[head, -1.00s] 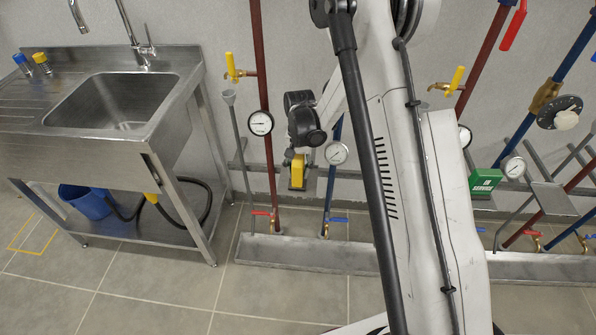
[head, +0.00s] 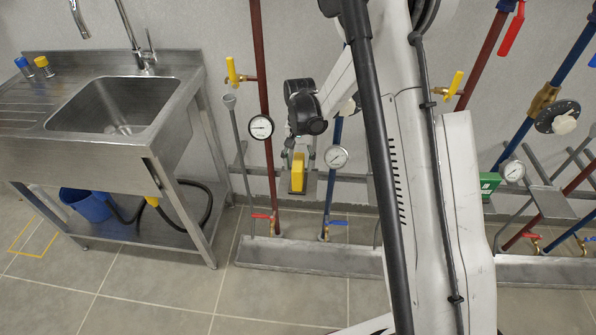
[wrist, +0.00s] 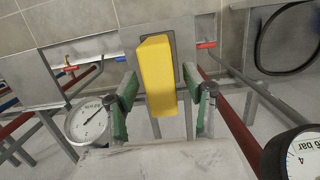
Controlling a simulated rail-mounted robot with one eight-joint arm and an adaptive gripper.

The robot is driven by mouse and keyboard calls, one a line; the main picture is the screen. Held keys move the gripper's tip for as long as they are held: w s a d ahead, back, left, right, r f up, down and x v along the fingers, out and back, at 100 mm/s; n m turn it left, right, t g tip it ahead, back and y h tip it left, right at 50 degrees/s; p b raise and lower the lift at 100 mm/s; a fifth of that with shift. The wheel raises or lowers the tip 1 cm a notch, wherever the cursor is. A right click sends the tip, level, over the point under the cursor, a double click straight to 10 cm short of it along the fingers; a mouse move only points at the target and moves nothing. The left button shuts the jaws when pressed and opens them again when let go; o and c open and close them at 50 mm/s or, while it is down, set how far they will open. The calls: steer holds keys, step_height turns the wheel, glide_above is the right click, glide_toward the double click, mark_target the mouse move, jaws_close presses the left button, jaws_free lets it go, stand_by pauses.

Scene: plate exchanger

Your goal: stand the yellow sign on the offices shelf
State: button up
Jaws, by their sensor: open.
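The yellow sign (head: 297,175) stands upright on a small grey plate in front of the pipes, left of my arm in the head view. In the wrist view the sign (wrist: 157,75) is a tall yellow block at the centre, with the grey plate (wrist: 178,44) behind its far end. My gripper (wrist: 161,100) is open, with one green-padded finger on each side of the sign and a visible gap to each. In the head view my gripper (head: 299,155) is at the sign's upper part. I cannot tell which shelf is the offices one.
A green sign (head: 489,185) stands at right, partly hidden by my arm, near a bare grey plate (head: 553,201). A gauge (head: 261,127) and another gauge (head: 336,157) flank the yellow sign. Red and blue pipes rise close by. A sink (head: 112,105) is at left.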

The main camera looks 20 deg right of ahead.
steer(key=r, duration=0.4)
steer(key=w+r+p, duration=0.1)
steer(key=r, duration=0.1)
steer(key=shift+d+r, duration=0.2)
steer(key=shift+r, duration=0.15)
steer(key=shift+s+r, duration=0.1)
steer(key=shift+r, duration=0.5)
steer(key=s+r+n+t, duration=0.1)
steer(key=s+r+t, duration=0.1)
steer(key=s+r, duration=0.55)
steer(key=s+r+n+t, duration=0.15)
steer(key=s+r, duration=0.35)
steer(key=r, duration=0.5)
steer(key=s+r+n+t, duration=0.2)
steer(key=s+t, duration=0.3)
steer(key=s, duration=1.1)
steer(key=shift+a+r+h, duration=0.3)
steer(key=shift+r+h, duration=0.1)
steer(key=shift+r, duration=0.25)
